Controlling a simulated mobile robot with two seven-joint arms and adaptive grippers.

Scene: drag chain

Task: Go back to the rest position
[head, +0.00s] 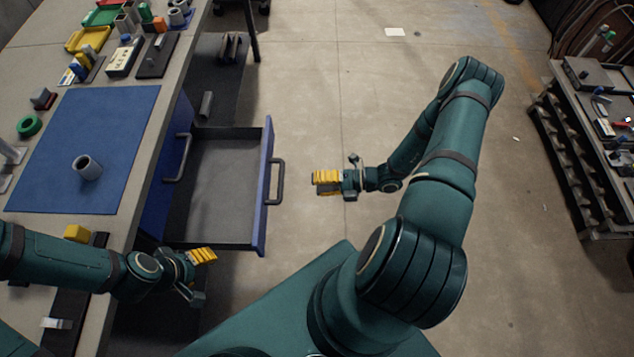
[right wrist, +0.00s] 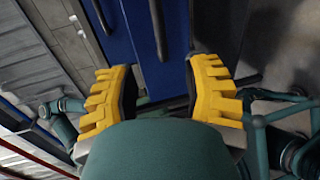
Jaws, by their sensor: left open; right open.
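My left gripper (head: 203,256) has yellow fingers and is at the front edge of the workbench, just below the open drawer in the head view. It is open, with nothing seen in it. My right gripper (head: 318,183) is over the open floor, to the right of the drawer front and apart from its handle. In the right wrist view its two yellow fingers (right wrist: 160,92) are spread wide with nothing between them. The blue drawer front with a dark handle lies beyond them there.
The pulled-out drawer (head: 225,170) looks empty and juts from the workbench (head: 150,200). A grey cylinder (head: 87,167) stands on a blue mat (head: 120,115). Several small parts and bins lie at the back. A shelf cart (head: 560,120) stands at the far right, with clear floor between.

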